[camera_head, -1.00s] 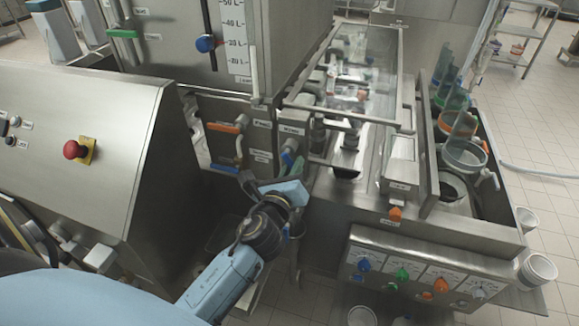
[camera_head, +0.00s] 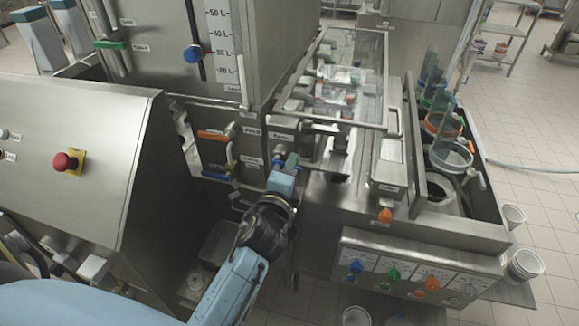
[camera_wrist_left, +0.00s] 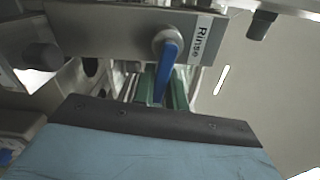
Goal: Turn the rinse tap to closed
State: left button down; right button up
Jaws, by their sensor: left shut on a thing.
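The rinse tap (camera_wrist_left: 168,62) has a blue lever below a round metal hub, beside a label reading "Rinse" (camera_wrist_left: 203,40). In the left wrist view the lever runs from the hub down toward my gripper, almost in line with it. My left gripper (camera_wrist_left: 163,95) has green finger pads on either side of the lever and is shut on it. In the head view my left gripper (camera_head: 285,164) reaches up to the tap on the machine's front, and the blue lever (camera_head: 278,152) shows only in part. The lever's lower end is hidden. My right gripper is not in view.
An orange-handled tap (camera_head: 212,136) and a blue-handled tap (camera_head: 216,176) sit left of my gripper. A glass-covered filler (camera_head: 345,90) stands right, above a panel of coloured knobs (camera_head: 405,275). A steel console (camera_head: 80,160) with a red button (camera_head: 64,162) stands left.

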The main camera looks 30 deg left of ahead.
pick_arm(q)
jog(key=shift+r+n, duration=0.25)
jog(key=shift+n, duration=0.55)
jog(key=c, duration=1.4)
grip_release()
jog(key=shift+c, duration=0.2)
